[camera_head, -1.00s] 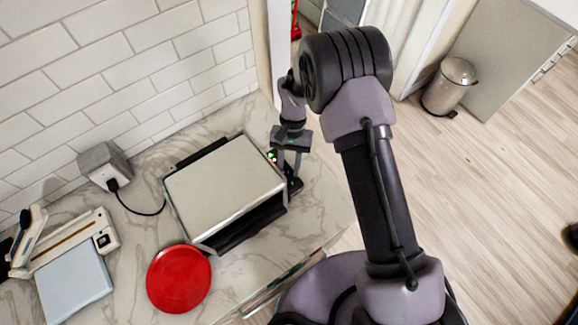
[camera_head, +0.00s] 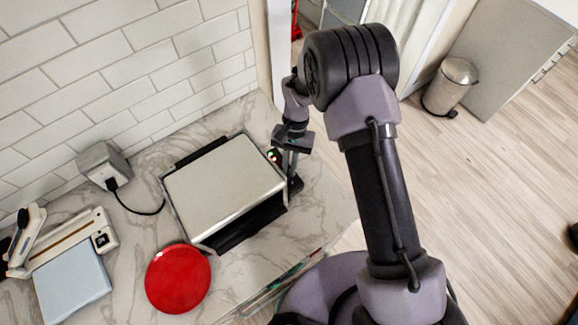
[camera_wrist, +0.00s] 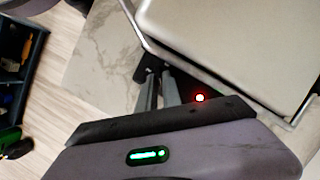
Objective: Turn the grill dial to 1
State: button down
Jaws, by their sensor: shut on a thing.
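The grill (camera_head: 222,185) has a flat silver lid, shut, and black sides, and stands on the marble counter. My gripper (camera_head: 292,182) reaches down at the grill's right side, by its control end. It is shut on the grill dial, which the fingers hide, so its setting cannot be read. In the wrist view my two fingers (camera_wrist: 160,88) point at the grill's edge, close together. A red light (camera_wrist: 200,97) glows on the grill's side right of the fingers. The grill lid (camera_wrist: 235,40) fills the upper right there.
A red plate (camera_head: 178,279) lies in front of the grill. A pale blue-grey scale-like slab (camera_head: 73,284) is at the left. The counter right of my gripper is clear.

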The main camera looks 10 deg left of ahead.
jog(key=m+b, duration=0.1)
jog(key=m+y+b, duration=0.1)
jog(key=m, duration=0.2)
jog(key=shift+d+f+y+b, duration=0.1)
jog(key=shift+d+y+b, duration=0.2)
jog(key=shift+b, duration=0.1)
jog(key=shift+s+d+m+t+y+b, duration=0.1)
jog(key=shift+m+t+y+b, duration=0.5)
jog(key=shift+m+b, duration=0.95)
jog(key=shift+m+p, duration=0.3)
jog(key=shift+m, duration=0.15)
jog(key=c, duration=1.5)
grip_release()
jog(key=p+v, duration=0.2)
jog(key=v, duration=1.5)
jog(key=shift+d+r+p, duration=0.15)
jog(key=shift+r+p, duration=0.15)
jog(key=shift+p, duration=0.1)
